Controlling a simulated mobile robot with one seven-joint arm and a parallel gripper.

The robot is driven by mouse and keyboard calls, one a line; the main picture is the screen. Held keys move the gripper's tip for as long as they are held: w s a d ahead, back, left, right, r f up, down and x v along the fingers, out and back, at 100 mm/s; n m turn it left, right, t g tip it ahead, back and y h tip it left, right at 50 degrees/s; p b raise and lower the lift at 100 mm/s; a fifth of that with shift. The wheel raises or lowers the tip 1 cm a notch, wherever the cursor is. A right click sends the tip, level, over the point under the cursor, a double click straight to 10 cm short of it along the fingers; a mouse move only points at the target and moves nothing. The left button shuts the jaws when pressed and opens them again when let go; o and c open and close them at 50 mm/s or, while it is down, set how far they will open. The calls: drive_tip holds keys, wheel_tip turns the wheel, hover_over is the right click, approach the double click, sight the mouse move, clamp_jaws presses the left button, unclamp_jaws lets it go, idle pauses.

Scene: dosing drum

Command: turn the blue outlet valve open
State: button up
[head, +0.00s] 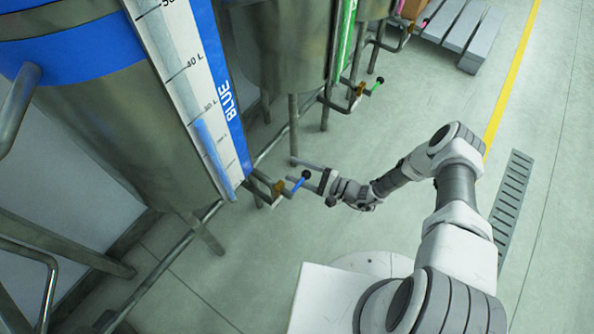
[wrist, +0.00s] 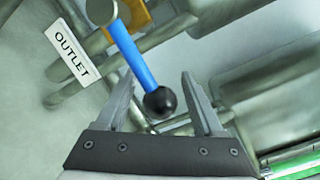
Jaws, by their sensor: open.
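The blue outlet valve lever (head: 299,184) sits low on the steel drum with the blue band and the label BLUE. In the wrist view, the blue lever (wrist: 132,54) slants down from its pivot to a black ball knob (wrist: 160,102). The knob shows between the two fingers of my gripper (wrist: 158,88), which are spread apart with a gap on each side. I cannot tell whether any finger touches it. In the head view, my gripper (head: 308,174) reaches left to the lever. A white OUTLET sign (wrist: 67,53) is beside the lever's pipe.
The blue drum (head: 130,130) has a level scale on its front. A second drum (head: 290,50) with a green valve lever (head: 377,85) stands behind it. Steel legs and pipes surround the outlet.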

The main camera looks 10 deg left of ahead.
clamp_jaws()
idle(0.3)
drive_tip(key=shift+d, duration=0.1)
idle(1.0)
